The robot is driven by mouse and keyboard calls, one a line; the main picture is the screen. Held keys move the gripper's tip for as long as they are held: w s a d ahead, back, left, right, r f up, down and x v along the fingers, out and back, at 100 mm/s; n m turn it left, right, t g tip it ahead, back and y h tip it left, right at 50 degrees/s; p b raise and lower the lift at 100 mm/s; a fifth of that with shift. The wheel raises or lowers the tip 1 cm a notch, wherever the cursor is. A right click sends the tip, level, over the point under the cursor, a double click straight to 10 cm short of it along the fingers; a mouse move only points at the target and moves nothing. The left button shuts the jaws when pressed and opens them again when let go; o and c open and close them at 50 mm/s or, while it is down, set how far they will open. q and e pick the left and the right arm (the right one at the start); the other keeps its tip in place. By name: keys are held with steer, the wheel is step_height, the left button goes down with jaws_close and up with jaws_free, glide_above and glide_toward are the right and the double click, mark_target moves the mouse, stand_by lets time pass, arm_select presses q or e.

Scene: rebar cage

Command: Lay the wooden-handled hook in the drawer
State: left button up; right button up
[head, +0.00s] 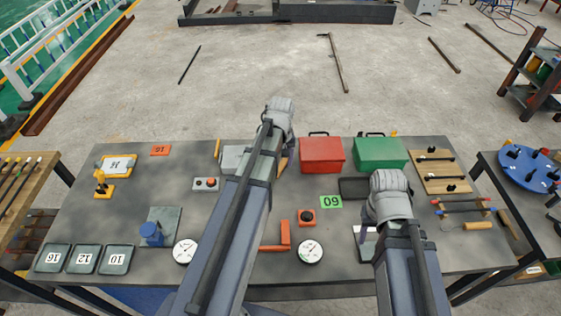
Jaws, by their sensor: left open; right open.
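A short wooden handle (478,226) lies near the right edge of the grey table, with a thin hooked metal part at its left end; it looks like the wooden-handled hook. My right gripper (390,182) is over the right half of the table, left of the hook and apart from it. My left gripper (281,104) is near the table's back edge, far to the left of the hook. Both are open, and I see nothing held; their fingertips are hard to make out. I cannot identify the drawer clearly. My arms hide parts of the tabletop.
Red (322,156) and green (381,153) boxes stand at the back of the table (120,215). A wooden board (440,172) and a small rack (463,206) are beyond the hook. Gauges, number plates and an orange bracket (285,235) lie about. Another table stands at the right.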

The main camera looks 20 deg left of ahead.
arm_select(q)
step_height(320, 180, up, 8)
steer(key=p, duration=0.6)
steer(key=shift+f, duration=0.15)
arm_select(e)
step_height(320, 180, up, 8)
steer(key=shift+f, duration=0.15)
arm_select(q)
steer(key=shift+s+d, duration=0.1)
steer(key=s+d+f+m+b, duration=0.3)
steer(key=s+d+f+b, duration=0.1)
steer(key=d, duration=0.3)
steer(key=s+d+f+m+b, duration=0.4)
steer(key=s+d+f+b, duration=0.1)
steer(key=d+f+b, duration=0.1)
steer(key=s+d+f+m+y+b, duration=0.1)
steer(key=s+d+f+m+b, duration=0.3)
steer(key=s+d+f+b, duration=0.1)
steer(key=shift+s+d+f+g+b, duration=0.1)
steer(key=shift+d+f+g+b, duration=0.15)
steer(key=shift+d, duration=0.45)
steer(key=shift+s+d+f+g+b, duration=0.15)
steer(key=shift+d+f, duration=0.2)
steer(key=shift+d, duration=0.5)
arm_select(e)
step_height(320, 180, down, 16)
steer(key=shift+f, duration=0.1)
